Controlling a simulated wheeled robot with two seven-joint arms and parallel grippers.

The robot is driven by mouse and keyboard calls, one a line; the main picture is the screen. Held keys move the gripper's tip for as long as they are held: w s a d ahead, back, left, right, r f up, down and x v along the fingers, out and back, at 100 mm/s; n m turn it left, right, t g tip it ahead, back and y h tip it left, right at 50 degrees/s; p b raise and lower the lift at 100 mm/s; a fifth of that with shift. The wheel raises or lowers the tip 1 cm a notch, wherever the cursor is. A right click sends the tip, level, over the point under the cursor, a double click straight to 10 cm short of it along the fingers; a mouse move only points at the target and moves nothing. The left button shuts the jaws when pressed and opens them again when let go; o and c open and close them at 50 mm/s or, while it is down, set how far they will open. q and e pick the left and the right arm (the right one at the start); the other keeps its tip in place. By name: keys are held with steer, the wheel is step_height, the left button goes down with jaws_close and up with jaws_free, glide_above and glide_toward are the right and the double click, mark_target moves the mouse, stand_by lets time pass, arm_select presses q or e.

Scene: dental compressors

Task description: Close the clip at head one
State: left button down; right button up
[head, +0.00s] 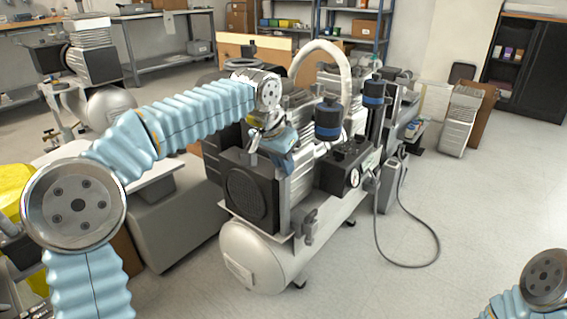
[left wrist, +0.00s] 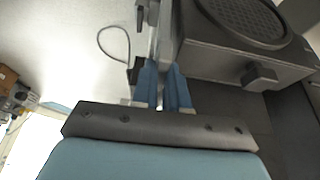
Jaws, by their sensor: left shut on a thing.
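The front compressor head (head: 250,190) is a dark box with a round grille on a white tank. It also shows at the upper right of the left wrist view (left wrist: 245,35). My left gripper (head: 283,162) reaches over the top of this head, with its blue fingers pointing down at its right side. In the left wrist view the blue fingers (left wrist: 165,72) are close together beside the head's edge, shut on the clip. The clip is mostly hidden between the fingertips, so I cannot tell its angle. My right gripper is outside the view; only part of my right arm shows.
The white tank (head: 262,262) lies under the heads. Blue-banded black canisters (head: 328,118), a gauge (head: 354,178) and an arched white hose (head: 325,47) stand close to the right of my left gripper. A grey cable (head: 436,245) loops onto the floor.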

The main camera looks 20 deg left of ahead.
arm_select(q)
steer(key=shift+a+m+p, duration=0.1)
steer(key=shift+m+p, duration=0.5)
steer(key=shift+p, duration=0.35)
steer(key=m+g+h+p, duration=0.1)
steer(key=m+p, duration=0.3)
steer(key=p, duration=0.1)
steer(key=m+g+h+p, duration=0.1)
steer(key=m+g+p, duration=0.1)
steer(key=m+p, duration=0.3)
steer(key=shift+w+a+p, duration=0.1)
steer(key=shift+w+p, duration=0.05)
steer(key=shift+p, duration=0.4)
steer(key=m+g+p, duration=0.1)
steer(key=m+p, duration=0.1)
steer(key=shift+f+m+h, duration=0.1)
steer(key=shift+m+h, duration=0.2)
steer(key=shift+f+m+p, duration=0.1)
steer(key=shift+m+p, duration=0.2)
steer(key=shift+p, duration=0.15)
steer(key=c, duration=1.1)
jaws_free()
steer(key=shift+w+f, duration=0.1)
steer(key=shift+c, duration=0.2)
steer(key=shift+r, duration=0.2)
